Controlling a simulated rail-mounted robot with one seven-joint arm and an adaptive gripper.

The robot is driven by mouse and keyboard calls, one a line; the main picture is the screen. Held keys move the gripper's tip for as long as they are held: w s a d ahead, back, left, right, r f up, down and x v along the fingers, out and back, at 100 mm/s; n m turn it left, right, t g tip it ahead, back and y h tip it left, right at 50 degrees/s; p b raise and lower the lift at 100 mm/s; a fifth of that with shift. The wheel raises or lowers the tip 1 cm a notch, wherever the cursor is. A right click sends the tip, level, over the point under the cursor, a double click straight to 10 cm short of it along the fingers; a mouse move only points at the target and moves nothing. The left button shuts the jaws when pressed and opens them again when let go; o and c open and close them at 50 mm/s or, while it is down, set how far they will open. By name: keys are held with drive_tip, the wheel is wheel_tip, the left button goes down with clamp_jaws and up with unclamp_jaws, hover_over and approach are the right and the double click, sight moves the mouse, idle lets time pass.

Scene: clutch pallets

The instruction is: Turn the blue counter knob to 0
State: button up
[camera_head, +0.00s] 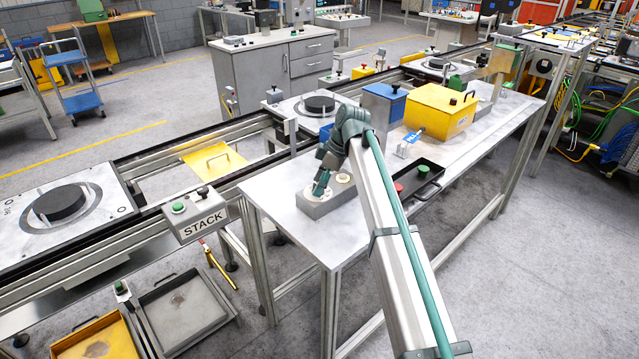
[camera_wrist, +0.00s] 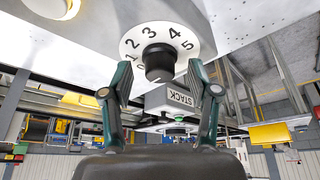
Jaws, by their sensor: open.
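The counter box (camera_head: 322,206) is a grey block on the near left of the metal table. In the wrist view, a dark knob (camera_wrist: 158,62) sits on a white dial (camera_wrist: 141,35) marked with black numerals; 1 to 5 can be read. The knob looks nearly black here, and no pointer mark shows on it. My gripper (camera_wrist: 160,77) has its two fingers apart, one on each side of the knob, with gaps visible. In the head view, my gripper (camera_head: 321,184) is over the box and hides most of this knob.
A second round dial (camera_wrist: 52,8) is beside it on the box. A black tray (camera_head: 420,182) with red and green buttons, a yellow box (camera_head: 440,110) and a blue box (camera_head: 384,104) stand on the table. A STACK button box (camera_head: 196,216) is at the conveyor.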

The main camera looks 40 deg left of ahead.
drive_tip(key=v, duration=1.2)
drive_tip(key=shift+r, duration=0.1)
